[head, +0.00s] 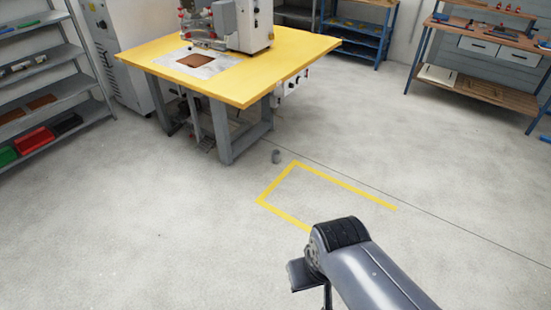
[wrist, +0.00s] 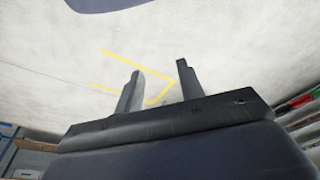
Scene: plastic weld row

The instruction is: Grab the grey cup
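I cannot make the cup out in the wrist view. My gripper (wrist: 159,68) is open in the wrist view, its two fingers apart with only floor and yellow lines seen between and beyond them. In the head view my arm is at the lower right, well away from the cup, and the fingers cannot be made out there.
A shelf (head: 60,88) with bins is at the left. A wooden workbench (head: 490,38) is at the back right.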

